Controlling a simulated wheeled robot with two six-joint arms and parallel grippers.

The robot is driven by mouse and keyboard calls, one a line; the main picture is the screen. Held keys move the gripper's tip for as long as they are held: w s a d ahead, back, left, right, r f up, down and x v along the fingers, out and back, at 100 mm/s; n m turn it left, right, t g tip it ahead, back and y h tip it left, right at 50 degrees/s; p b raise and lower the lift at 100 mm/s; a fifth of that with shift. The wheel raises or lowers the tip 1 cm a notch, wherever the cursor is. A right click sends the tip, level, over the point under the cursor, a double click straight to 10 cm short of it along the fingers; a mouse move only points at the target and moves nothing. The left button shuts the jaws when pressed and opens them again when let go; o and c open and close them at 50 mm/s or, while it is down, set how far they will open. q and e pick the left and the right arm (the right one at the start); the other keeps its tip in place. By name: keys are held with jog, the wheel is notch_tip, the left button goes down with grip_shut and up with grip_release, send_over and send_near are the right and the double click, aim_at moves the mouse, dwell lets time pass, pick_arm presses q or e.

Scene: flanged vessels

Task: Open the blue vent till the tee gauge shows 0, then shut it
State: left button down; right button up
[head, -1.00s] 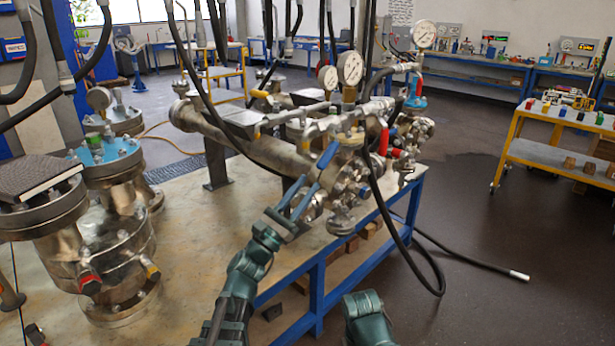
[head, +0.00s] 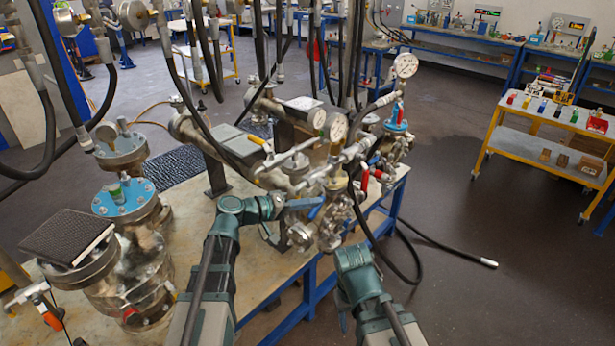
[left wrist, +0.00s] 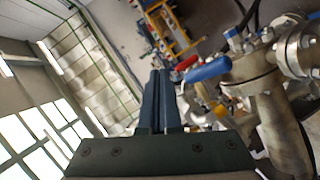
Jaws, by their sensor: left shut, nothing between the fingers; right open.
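The blue vent handle (head: 315,212) sits on the near side of the metal pipe assembly in the head view. In the left wrist view the blue handle (left wrist: 208,70) is to the right of the fingertips, apart from them in the picture. My left gripper (head: 300,203) is beside the handle in the head view; contact cannot be told there. Its fingers (left wrist: 161,100) are shut and empty. My right arm's end, with the right gripper (head: 350,258), is lower right, in front of the bench; its fingers are hard to see. Round gauges (head: 338,127) stand above the pipes; their needles are too small to read.
A red handle (head: 365,180) is right of the blue one. Black hoses hang over the assembly and one lies on the floor (head: 455,248). Flanged vessels (head: 130,270) stand on the left of the bench. A yellow cart (head: 545,150) is at right, with open floor before it.

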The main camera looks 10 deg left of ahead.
pick_arm(q)
jog(key=a+r+m+g+y+p, duration=0.25)
jog(key=r+m+p, duration=0.25)
jog(key=p, duration=0.3)
jog(key=m+g+y+p, duration=0.1)
jog(key=m+y+p, duration=0.35)
jog(key=p, duration=0.35)
send_near(313, 208)
pick_arm(e)
notch_tip(313, 208, up, 19)
pick_arm(q)
jog(key=shift+m+h, duration=0.25)
jog(key=shift+h, duration=0.05)
jog(key=b+x, duration=0.1)
jog(key=b, duration=0.2)
jog(key=b+x, duration=0.2)
jog(key=b, duration=0.1)
jog(key=b+x, duration=0.2)
jog(key=b, duration=0.1)
jog(key=shift+w+a+f+b, duration=0.2)
jog(key=shift+a+b, duration=0.05)
jog(key=shift+b, duration=0.05)
jog(key=shift+b+x, duration=0.55)
jog(key=shift+x, duration=0.3)
pick_arm(e)
notch_tip(313, 208, down, 11)
pick_arm(q)
jog(key=shift+d, duration=0.15)
pick_arm(e)
jog(key=shift+f, duration=0.2)
